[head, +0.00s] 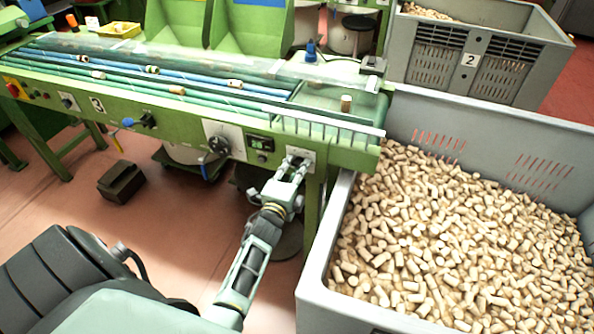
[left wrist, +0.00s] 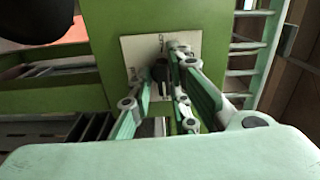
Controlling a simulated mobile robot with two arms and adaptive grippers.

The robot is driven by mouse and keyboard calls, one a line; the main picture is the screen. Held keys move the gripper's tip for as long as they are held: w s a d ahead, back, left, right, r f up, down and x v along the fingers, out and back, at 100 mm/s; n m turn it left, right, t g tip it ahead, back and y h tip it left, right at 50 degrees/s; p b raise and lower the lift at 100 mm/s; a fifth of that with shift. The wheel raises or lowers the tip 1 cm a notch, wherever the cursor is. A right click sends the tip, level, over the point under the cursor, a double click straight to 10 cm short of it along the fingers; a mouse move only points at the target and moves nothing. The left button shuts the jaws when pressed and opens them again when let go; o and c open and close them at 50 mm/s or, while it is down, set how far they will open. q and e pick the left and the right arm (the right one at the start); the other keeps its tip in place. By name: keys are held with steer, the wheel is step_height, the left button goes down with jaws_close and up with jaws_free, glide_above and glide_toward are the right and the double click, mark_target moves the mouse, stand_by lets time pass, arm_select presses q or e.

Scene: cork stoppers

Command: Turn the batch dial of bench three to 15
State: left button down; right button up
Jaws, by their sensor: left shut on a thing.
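Bench three (head: 97,104) is the green bench with a "3" on its front rail. At the right of that rail is a white plate (head: 307,154), which also fills the middle of the left wrist view (left wrist: 136,50). A black knob (left wrist: 161,72) stands out from this plate; the plate's markings are too small to read. My left gripper (head: 299,162) is shut on the knob, with one finger on each side in the left wrist view (left wrist: 165,85). The fingers hide part of the knob and plate. My right gripper is not in view.
A grey crate (head: 318,262) full of corks stands close to the right of my arm. A dark step (head: 122,182) lies on the floor.

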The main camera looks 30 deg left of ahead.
arm_select(q)
steer(key=shift+a+r+m, duration=0.15)
steer(key=shift+r+m, duration=0.15)
steer(key=shift+r, duration=0.1)
steer(key=c, duration=1.8)
jaws_free()
steer(key=shift+f, duration=0.15)
steer(key=shift+s+d, duration=0.2)
steer(key=shift+s, duration=0.25)
steer(key=v, duration=1.1)
steer(key=shift+s, duration=0.1)
